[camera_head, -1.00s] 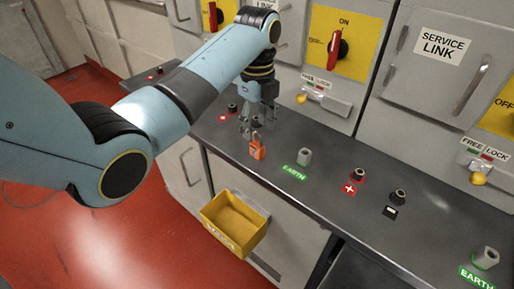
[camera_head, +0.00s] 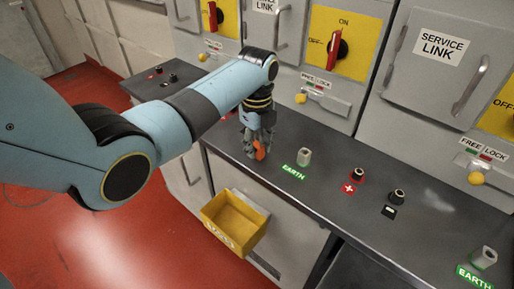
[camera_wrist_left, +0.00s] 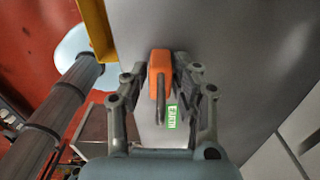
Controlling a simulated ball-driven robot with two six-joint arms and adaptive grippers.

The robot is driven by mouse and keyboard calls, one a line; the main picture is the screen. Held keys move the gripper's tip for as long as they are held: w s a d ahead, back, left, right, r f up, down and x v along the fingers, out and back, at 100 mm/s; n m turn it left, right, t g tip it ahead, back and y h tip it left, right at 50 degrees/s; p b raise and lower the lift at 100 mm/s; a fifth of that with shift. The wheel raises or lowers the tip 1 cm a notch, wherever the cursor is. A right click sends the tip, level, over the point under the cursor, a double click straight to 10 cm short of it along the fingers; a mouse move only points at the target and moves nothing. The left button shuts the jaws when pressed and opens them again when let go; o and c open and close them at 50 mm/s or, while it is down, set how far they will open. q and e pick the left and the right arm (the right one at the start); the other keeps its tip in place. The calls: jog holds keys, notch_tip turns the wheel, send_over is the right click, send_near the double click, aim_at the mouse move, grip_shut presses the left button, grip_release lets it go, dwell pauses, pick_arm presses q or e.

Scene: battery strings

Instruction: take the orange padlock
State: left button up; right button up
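The orange padlock (camera_head: 260,154) is on the dark grey counter (camera_head: 330,200), left of a green EARTH label (camera_head: 295,172). My left gripper (camera_head: 258,148) is down at the counter with its fingers around the padlock and hides part of it. In the left wrist view the padlock (camera_wrist_left: 160,68) sits between the two fingers (camera_wrist_left: 161,75), which lean inward and appear to press on both its sides. Its grey shackle points toward the camera. My right gripper does not show.
A yellow bin (camera_head: 234,222) hangs on the counter's front. A grey post (camera_head: 304,157) stands by the EARTH label, with black terminals (camera_head: 358,174) further right. Grey cabinets with red switches (camera_head: 337,46) and yellow knobs (camera_head: 300,98) rise behind. The front counter strip is clear.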

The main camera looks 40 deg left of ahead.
pick_arm(q)
grip_shut()
